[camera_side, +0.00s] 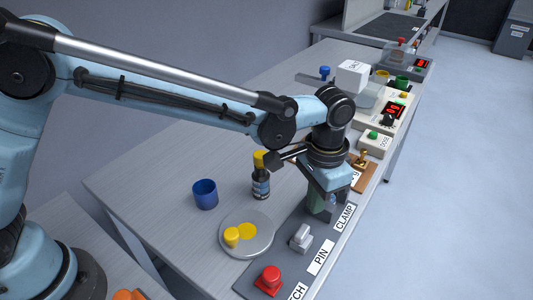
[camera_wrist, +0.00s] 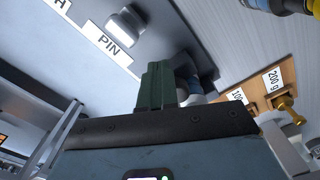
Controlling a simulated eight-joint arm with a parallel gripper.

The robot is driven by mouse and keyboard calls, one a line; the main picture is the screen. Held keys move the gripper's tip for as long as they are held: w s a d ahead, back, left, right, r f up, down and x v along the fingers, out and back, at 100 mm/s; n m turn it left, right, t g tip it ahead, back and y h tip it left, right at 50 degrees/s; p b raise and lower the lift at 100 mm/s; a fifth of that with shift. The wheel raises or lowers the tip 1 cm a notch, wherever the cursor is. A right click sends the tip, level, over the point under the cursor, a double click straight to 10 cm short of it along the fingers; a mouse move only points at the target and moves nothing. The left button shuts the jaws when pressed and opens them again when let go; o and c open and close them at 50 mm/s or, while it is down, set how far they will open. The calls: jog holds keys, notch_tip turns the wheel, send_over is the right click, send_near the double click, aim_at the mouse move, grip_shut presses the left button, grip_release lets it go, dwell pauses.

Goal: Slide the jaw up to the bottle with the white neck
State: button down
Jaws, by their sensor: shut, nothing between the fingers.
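My gripper (camera_side: 318,203) points down over the CLAMP end of the grey panel (camera_side: 270,252) in the side view. In the wrist view its green fingers (camera_wrist: 156,85) are shut with nothing between them. A dark and pale part (camera_wrist: 187,78) shows partly behind the fingers there; most of it is hidden and I cannot tell if it is the jaw. A dark bottle (camera_side: 261,186) with a label and a yellow top stands upright left of my gripper, apart from it. I see no white neck on it.
On the panel are a pale PIN handle (camera_side: 301,237) and a red knob (camera_side: 270,279). A round plate (camera_side: 262,247) with yellow pieces and a blue cup (camera_side: 205,194) stand to the left. A wooden weight holder (camera_wrist: 255,92) is close by. Devices line the far bench.

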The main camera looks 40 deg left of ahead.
jog(key=shift+s, duration=0.55)
notch_tip(320, 180, up, 7)
dwell(1.0)
